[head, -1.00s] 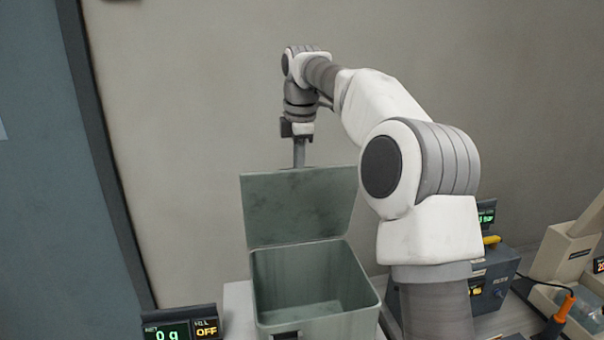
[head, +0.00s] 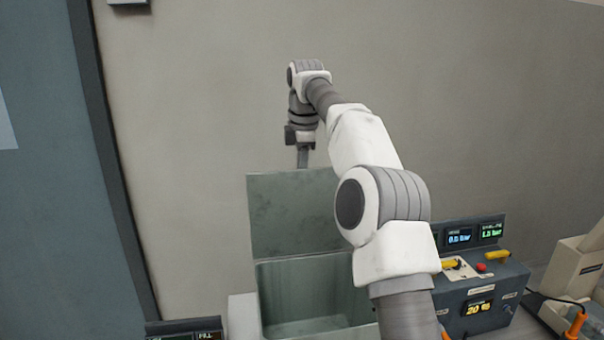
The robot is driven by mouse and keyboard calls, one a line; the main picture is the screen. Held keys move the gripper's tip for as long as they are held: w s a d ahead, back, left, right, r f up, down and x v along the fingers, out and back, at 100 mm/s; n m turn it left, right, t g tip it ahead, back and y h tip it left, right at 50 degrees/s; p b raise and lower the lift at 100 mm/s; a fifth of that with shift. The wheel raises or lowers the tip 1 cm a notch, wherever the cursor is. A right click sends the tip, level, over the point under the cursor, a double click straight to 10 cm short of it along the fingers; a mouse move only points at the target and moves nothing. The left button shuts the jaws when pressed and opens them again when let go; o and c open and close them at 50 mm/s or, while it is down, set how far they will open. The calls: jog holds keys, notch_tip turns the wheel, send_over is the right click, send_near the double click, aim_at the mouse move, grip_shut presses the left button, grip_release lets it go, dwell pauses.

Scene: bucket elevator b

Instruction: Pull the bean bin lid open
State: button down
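The bean bin (head: 262,292) is a grey-green open box at the lower middle of the head view. Its lid (head: 290,215) stands up at the back, close to upright, and the inside of the bin shows. My gripper (head: 303,160) points down at the lid's top edge. Its fingers show as a narrow grey shape whose lower end meets or passes behind that edge. I cannot tell whether they touch the lid or how far apart they are. My arm hides the bin's right side and part of the lid's right edge.
A control box (head: 480,285) with small displays, a yellow handle and a red button stands to the right. A beige device (head: 575,270) is beyond it. A dark display unit (head: 185,328) is at the lower left. The wall behind is bare.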

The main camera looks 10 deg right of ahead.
jog(key=shift+f, duration=0.15)
jog(key=c, duration=0.8)
grip_release()
jog(key=shift+c, duration=0.2)
jog(key=shift+s, duration=0.1)
